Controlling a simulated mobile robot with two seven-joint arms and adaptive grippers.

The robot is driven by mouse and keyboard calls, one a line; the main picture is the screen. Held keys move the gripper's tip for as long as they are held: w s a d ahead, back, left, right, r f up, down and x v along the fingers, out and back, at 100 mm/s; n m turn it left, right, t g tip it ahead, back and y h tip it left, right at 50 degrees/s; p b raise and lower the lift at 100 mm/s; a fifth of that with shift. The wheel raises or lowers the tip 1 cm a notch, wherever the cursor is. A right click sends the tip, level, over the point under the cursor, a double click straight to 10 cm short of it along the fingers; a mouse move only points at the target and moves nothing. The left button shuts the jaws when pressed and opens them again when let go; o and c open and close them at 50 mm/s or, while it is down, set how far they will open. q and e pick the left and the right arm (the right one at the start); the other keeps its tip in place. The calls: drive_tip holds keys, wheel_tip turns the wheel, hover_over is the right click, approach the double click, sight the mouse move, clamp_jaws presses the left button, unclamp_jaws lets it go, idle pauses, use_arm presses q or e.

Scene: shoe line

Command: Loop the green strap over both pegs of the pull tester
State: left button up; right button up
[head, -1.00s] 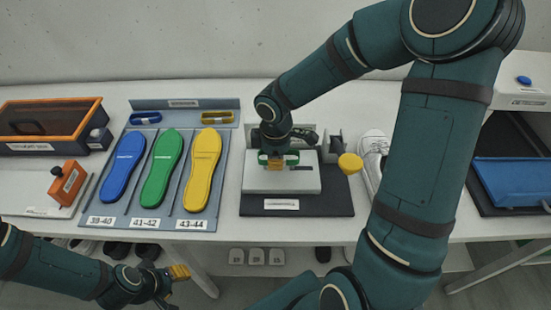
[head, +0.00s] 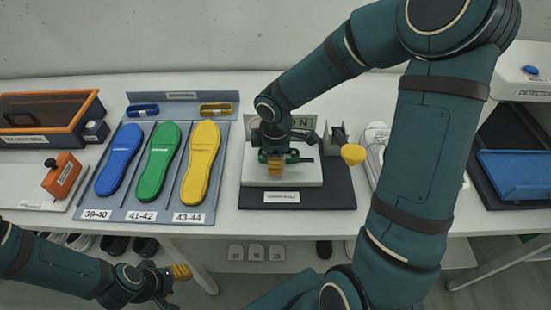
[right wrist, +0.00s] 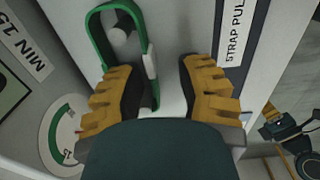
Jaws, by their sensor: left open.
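The pull tester (head: 318,179) is a pale block on a dark base in the middle of the table. The green strap (head: 303,160) lies above it, partly hidden by my right gripper (head: 275,168). In the right wrist view the strap (right wrist: 96,38) forms a loop with a white patch, and a grey round peg (right wrist: 121,32) shows inside it. I cannot make out the second peg. My right gripper (right wrist: 168,85) has its yellow fingers apart; the strap's near end lies between them, close to the left finger. My left gripper (head: 180,272) is open and empty in front of the table.
A yellow knob (head: 353,153) stands right of the tester, with a white shoe (head: 377,140) beyond it. The insole rack (head: 133,206) is at left. A blue tray (head: 515,175) is at far right. A dial (right wrist: 65,132) shows near the right gripper.

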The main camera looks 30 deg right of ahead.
drive_tip(key=shift+r, duration=0.1)
wheel_tip(320, 180, up, 12)
drive_tip(key=shift+s, duration=0.15)
idle(0.6)
